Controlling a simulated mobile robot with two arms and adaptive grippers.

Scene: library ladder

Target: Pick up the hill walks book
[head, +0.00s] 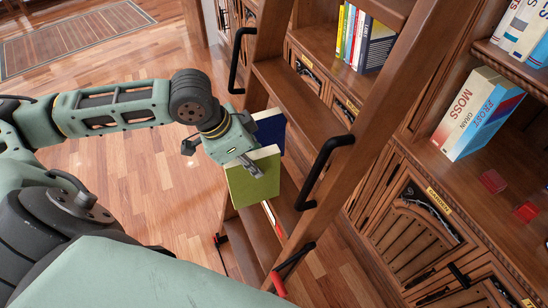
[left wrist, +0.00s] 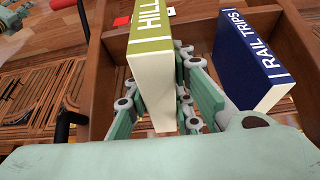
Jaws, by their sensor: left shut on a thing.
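The hill walks book is the green one (head: 252,180), over the wooden ladder's steps in the head view. In the left wrist view, "HILL" shows on the green spine of this book (left wrist: 150,75). My left gripper (head: 250,163) is shut on it, with a finger on each side of the book in the wrist view. A dark blue book (head: 271,128) stands close behind it in the head view; its spine reads "RAIL TRIPS" in the wrist view (left wrist: 250,55). I cannot tell whether the green book touches the step. My right gripper is not in view.
The ladder has black handles (head: 322,168) beside my left gripper. Open wooden floor (head: 150,185) lies left.

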